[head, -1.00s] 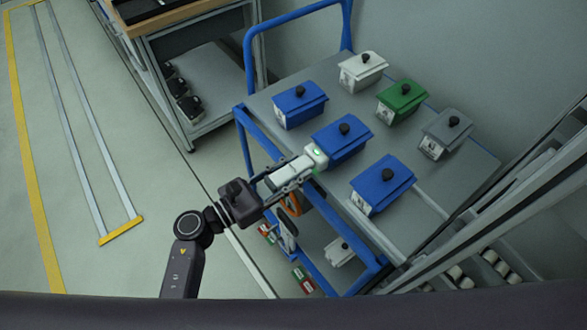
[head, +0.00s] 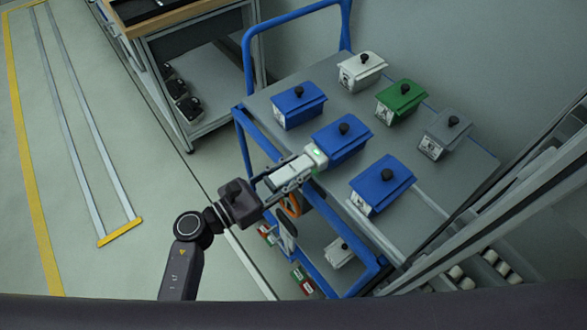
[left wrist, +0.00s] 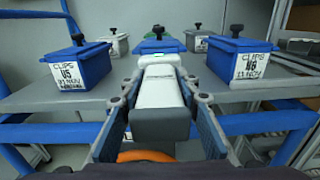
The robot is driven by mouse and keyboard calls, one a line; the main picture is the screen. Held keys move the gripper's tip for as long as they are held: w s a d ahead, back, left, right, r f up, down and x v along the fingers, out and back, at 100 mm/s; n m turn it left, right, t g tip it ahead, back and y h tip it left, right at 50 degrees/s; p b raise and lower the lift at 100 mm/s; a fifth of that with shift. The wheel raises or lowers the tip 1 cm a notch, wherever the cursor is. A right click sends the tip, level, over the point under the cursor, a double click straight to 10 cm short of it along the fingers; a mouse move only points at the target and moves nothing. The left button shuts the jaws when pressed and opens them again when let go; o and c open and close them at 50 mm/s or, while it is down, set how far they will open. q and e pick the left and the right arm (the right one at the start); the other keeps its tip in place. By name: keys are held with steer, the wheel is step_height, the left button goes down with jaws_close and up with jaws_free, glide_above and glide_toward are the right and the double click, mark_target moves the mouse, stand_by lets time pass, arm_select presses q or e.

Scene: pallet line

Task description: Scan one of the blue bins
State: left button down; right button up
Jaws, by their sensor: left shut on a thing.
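My left gripper (head: 273,186) is shut on a white and grey scanner (head: 291,173), which also shows in the left wrist view (left wrist: 160,93). The scanner's head shows a green light and is up against or close to the front of the middle blue bin (head: 342,138); I cannot tell if they touch. Another blue bin (head: 299,106) stands to its upper left and a third (head: 382,185) to its lower right. In the left wrist view, labelled blue bins stand left (left wrist: 80,66) and right (left wrist: 239,60). The middle bin's label is hidden by the scanner. My right gripper is not in view.
The bins stand on a blue-framed cart (head: 262,131) with white (head: 361,70), green (head: 401,101) and grey (head: 445,134) bins behind. A workbench (head: 190,26) is at the upper left. Metal rails are at the right.

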mark_target(269, 187)
arm_select(q)
steer(key=shift+r, duration=0.1)
steer(key=shift+b+v, duration=0.55)
steer(key=shift+v, duration=2.95)
steer(key=shift+s+a, duration=0.3)
steer(key=shift+a, duration=0.15)
